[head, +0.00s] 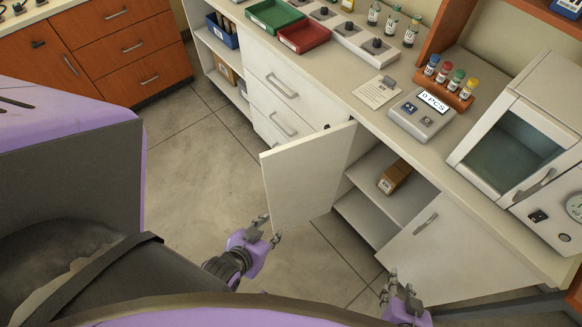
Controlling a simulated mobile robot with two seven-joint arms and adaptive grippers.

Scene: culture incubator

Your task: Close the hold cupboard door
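The white cupboard door (305,180) stands swung out from the counter front, well open. Behind it the cupboard (372,190) shows an inner shelf with a brown box (394,177) on it. My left gripper (271,229) is at the lower outer corner of the door, its fingers apart; I cannot tell whether it touches the door. My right gripper (400,284) is low in front of the neighbouring closed door (445,245), its fingers apart and nothing between them.
The counter above holds a counting device (421,113), a rack of capped vials (450,84), a paper sheet (377,92), a red tray (304,36) and a white incubator (520,140). White drawers (283,90) lie left of the door. The floor (205,165) left of the door is clear.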

